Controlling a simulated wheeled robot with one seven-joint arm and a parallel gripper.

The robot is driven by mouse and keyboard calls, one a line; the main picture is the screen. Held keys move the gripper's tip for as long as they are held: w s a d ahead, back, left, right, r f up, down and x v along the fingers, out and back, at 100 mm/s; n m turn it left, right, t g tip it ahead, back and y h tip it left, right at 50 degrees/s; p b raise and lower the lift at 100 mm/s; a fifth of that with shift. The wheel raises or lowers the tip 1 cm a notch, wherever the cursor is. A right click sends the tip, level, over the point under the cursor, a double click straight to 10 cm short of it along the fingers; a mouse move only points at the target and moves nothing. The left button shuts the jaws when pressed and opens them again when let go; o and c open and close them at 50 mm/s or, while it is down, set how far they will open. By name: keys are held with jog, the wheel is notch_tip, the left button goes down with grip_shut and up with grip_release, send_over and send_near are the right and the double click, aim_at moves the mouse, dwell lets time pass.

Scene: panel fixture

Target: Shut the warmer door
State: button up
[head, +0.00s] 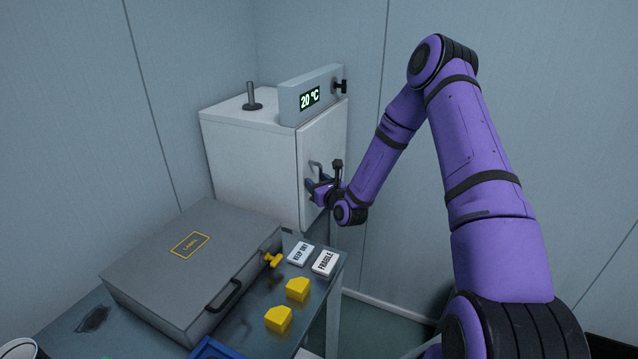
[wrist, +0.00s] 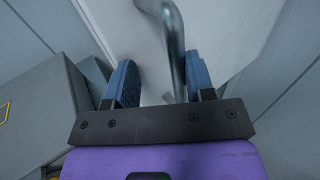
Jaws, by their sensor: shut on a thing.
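The warmer (head: 250,160) is a white box with a display panel (head: 310,95) on top that reads 20 °C. Its door (head: 325,135) is on the right-hand face and looks close to flush with the box; I cannot tell whether a small gap is left. A grey bar handle (head: 314,166) sticks out from the door. My gripper (head: 318,186) is at this handle, shut on it. In the wrist view the handle (wrist: 175,40) runs down between the blue fingertips of my gripper (wrist: 162,82), nearer the right one. Its lower end is partly hidden.
A grey case (head: 160,260) lies on the table (head: 315,300) in front of the warmer. Yellow blocks (head: 278,318) and white labelled tiles (head: 325,263) lie beside it. A knob (head: 341,87) sticks out from the display panel. The floor right of the table is clear.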

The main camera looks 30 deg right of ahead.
jog(key=s, duration=1)
jog(key=shift+s+d, duration=0.35)
jog(key=shift+s, duration=0.05)
